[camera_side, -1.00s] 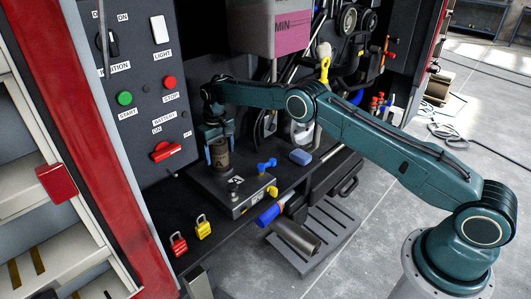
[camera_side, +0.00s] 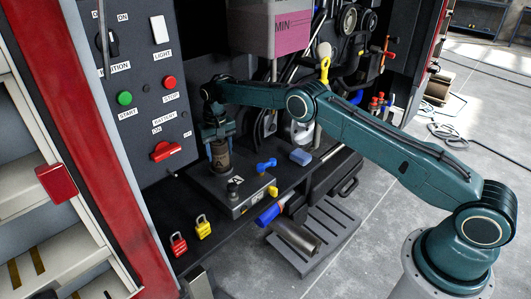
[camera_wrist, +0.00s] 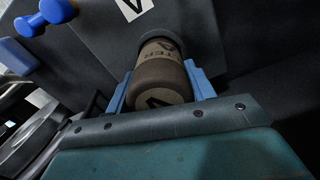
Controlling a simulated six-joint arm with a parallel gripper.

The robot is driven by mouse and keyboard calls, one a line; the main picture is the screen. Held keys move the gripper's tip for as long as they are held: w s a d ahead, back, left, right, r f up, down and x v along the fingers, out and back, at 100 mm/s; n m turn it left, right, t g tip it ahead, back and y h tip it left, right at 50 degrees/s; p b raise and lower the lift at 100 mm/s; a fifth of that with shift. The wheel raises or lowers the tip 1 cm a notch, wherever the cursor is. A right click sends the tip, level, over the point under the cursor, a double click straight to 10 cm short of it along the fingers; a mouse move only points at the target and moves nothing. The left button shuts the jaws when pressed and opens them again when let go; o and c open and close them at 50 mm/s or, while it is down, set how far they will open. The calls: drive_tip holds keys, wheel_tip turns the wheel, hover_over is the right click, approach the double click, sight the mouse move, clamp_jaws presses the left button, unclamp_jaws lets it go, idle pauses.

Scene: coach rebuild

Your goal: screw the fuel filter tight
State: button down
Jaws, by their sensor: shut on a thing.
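The fuel filter (camera_side: 220,157) is a brown canister standing upright on the dark block at the back of the shelf. It also shows in the wrist view (camera_wrist: 160,78), with part of its printed lettering and a black arrow mark in sight. My gripper (camera_side: 217,143) comes down on it from above. In the wrist view my gripper (camera_wrist: 161,88) has its blue fingers on either side of the filter, shut on it. The filter's far end meets a dark round seat on the block; the thread is hidden.
A blue sponge-like block (camera_side: 300,157) lies to the right. Red (camera_side: 178,244) and yellow (camera_side: 203,227) padlocks are at the shelf's front. A switch panel (camera_side: 150,90) stands close left.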

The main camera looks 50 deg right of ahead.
drive_tip(key=shift+m, duration=1.5)
drive_tip(key=shift+c, duration=0.3)
unclamp_jaws()
drive_tip(key=shift+r, duration=5)
